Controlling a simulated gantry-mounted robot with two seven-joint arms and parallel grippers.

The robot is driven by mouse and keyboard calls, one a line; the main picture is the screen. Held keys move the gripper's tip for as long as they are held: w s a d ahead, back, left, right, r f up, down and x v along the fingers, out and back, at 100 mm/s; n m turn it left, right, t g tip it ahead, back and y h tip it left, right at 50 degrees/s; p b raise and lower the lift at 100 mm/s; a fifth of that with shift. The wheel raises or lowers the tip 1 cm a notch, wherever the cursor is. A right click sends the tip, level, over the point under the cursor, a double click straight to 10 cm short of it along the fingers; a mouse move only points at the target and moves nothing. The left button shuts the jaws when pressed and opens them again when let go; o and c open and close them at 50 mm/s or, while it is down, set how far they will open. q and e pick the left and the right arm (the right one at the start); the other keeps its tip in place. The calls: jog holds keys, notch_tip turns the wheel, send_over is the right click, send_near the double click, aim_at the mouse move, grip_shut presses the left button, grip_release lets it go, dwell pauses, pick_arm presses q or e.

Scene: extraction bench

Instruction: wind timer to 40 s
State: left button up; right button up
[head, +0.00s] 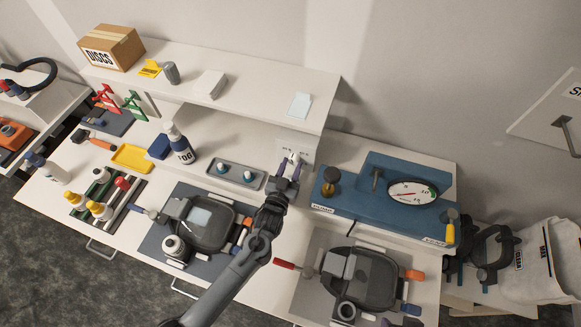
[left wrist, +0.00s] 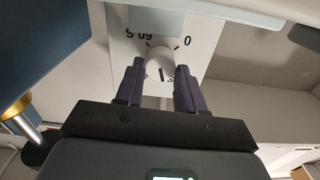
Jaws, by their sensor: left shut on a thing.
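The timer (left wrist: 200,55) is a white box face with printed marks, among them "0" and "60 S", and a round pale knob (left wrist: 160,60) in its middle. In the head view the timer (head: 303,150) stands at the back of the bench under the shelf's right end. My left gripper (left wrist: 159,75) is shut on the knob, with one dark purple finger on each side of it. In the head view my left gripper (head: 290,170) reaches up to the timer and covers the knob in part. Which mark the knob points to I cannot tell. My right gripper is not in view.
A grey tray with small bottles (head: 236,175) lies left of my left gripper. A blue unit with a round dial (head: 345,205) stands to the right. Dark machines (head: 207,222) and (head: 362,280) sit in front. The shelf (head: 250,98) overhangs at the back.

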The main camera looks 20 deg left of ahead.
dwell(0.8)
pick_arm(q)
jog(key=o, duration=1)
jog(key=shift+s, duration=0.1)
jog(key=s, duration=0.3)
jog(key=s+b, duration=0.1)
jog(key=s, duration=0.6)
jog(key=shift+s+d, duration=0.25)
jog(key=shift+s, duration=0.05)
